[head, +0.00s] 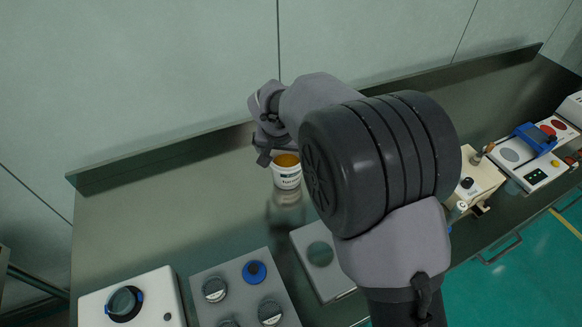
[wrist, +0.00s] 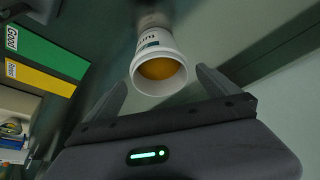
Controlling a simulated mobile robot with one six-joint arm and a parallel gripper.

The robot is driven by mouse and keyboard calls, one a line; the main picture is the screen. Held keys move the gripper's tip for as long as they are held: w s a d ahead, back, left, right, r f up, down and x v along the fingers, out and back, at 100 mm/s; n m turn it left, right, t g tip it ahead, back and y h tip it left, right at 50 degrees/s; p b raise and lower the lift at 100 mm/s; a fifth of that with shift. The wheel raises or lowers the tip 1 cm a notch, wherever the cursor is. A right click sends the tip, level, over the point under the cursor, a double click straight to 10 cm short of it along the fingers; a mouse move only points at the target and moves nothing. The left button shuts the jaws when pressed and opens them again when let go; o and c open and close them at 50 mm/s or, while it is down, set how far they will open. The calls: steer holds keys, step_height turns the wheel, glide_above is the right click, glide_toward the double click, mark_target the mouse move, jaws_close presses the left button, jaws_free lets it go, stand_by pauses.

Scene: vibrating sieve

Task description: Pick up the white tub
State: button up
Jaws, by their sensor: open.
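The white tub (head: 287,178) stands upright on the dark metal bench, with orange-yellow contents and a dark printed label. In the head view my gripper (head: 265,158) is at its upper left, with my arm reaching over from the right. In the wrist view the tub (wrist: 160,82) shows its open round rim and yellow contents. It lies just beyond and between the two fingertips of my gripper (wrist: 161,88). The fingers are spread apart and hold nothing. Whether either finger touches the tub is not clear.
On the bench (head: 130,225) stand a white device (head: 150,295) with a round dial, a grey plate with round pieces (head: 243,290), and a grey box (head: 318,255). Other instruments (head: 530,155) stand at the right. A raised ledge runs along the back. The bench left of the tub is clear.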

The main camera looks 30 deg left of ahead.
mark_target(287, 161)
steer(key=b+x, duration=0.2)
steer(key=x, duration=0.6)
steer(key=shift+w+f, duration=0.15)
steer(key=shift+w, duration=0.05)
steer(key=c, duration=1.5)
steer(key=shift+c, duration=0.2)
